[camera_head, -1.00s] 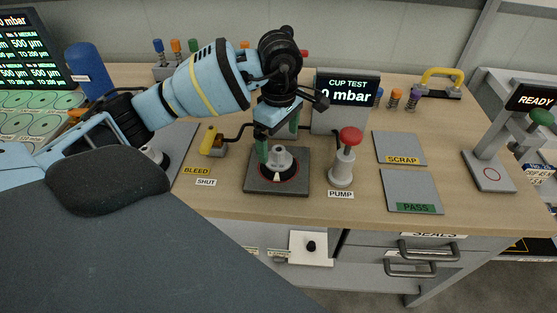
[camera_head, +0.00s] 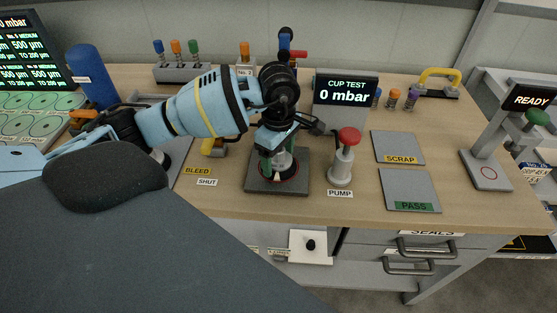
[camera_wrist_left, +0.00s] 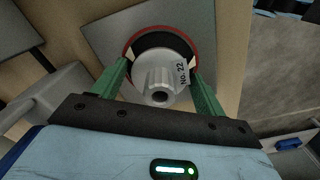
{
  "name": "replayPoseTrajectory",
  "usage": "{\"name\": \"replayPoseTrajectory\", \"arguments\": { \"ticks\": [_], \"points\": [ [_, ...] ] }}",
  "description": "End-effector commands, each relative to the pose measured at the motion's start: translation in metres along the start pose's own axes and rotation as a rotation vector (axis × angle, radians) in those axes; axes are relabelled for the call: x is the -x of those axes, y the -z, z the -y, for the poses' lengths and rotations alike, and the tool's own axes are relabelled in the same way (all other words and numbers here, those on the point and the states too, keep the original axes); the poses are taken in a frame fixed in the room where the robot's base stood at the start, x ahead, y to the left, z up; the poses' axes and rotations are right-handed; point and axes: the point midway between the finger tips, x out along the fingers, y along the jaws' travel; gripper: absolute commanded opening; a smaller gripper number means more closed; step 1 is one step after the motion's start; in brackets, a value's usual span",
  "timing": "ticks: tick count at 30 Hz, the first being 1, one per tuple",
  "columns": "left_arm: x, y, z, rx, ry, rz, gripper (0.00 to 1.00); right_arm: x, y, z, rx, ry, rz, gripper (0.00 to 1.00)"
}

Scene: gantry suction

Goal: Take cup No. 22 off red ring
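Cup No. 22 (camera_wrist_left: 160,80) is a grey fluted cup with a black lip and a white "No. 22" label. It sits on the red ring (camera_wrist_left: 133,41) of a dark grey plate (camera_head: 262,186), which lies on the bench in the head view. My left gripper (camera_head: 279,168) points down over the cup, with its green fingers low on either side. In the left wrist view the fingers (camera_wrist_left: 163,68) stand apart around the cup, with narrow gaps seeming to show. The gripper partly hides the cup (camera_head: 284,160) in the head view. My right gripper is not in view.
The red-knobbed pump (camera_head: 343,160) stands close right of the plate. The CUP TEST display (camera_head: 347,90) is behind and reads 0 mbar. The yellow bleed handle (camera_head: 212,145) is left. The SCRAP (camera_head: 398,146) and PASS (camera_head: 410,186) pads at right are empty.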

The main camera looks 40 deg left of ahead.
Motion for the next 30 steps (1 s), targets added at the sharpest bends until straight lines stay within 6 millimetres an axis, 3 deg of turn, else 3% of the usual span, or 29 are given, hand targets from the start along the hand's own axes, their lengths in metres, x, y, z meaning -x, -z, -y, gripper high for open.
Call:
{"name": "replayPoseTrajectory", "arguments": {
  "ticks": [1,5,17,24,30],
  "points": [
    [0.000,0.000,0.000,0.000,0.000,0.000,0.63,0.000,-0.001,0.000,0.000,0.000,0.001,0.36],
    [0.000,0.000,0.000,0.000,0.000,0.000,0.47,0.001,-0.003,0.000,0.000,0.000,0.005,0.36],
    [0.007,0.000,-0.001,-0.001,-0.002,0.001,0.47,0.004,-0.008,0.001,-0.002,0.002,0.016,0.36],
    [0.039,0.000,-0.001,-0.001,-0.004,0.001,0.46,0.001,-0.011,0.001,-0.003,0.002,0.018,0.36],
    [0.038,0.001,0.038,-0.003,0.001,-0.001,0.46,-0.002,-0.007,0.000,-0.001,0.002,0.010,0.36]
  ]
}}
